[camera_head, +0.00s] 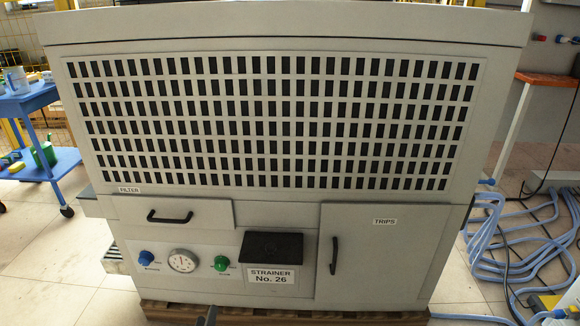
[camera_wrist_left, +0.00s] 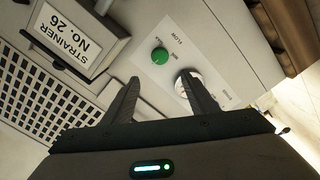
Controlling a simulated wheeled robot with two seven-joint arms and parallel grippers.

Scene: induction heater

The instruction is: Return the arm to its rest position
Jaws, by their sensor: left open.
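A large grey induction heater cabinet (camera_head: 275,190) fills the middle of the head view. My left gripper (camera_head: 208,316) barely shows there, as a dark tip at the bottom edge below the control panel. In the left wrist view my left gripper (camera_wrist_left: 158,76) is open, with its two dark fingers apart and nothing held between them. The green knob (camera_wrist_left: 160,56) shows beyond the fingertips, apart from them as far as I can tell. A finger partly hides the round gauge (camera_wrist_left: 190,85). My right gripper is in neither view.
The cabinet front has a drawer handle (camera_head: 170,217), a blue knob (camera_head: 146,257), a black strainer box (camera_head: 271,247) and a TRIPS door handle (camera_head: 334,255). A blue cart (camera_head: 35,98) stands at left. Blue hoses (camera_head: 515,245) cover the floor at right.

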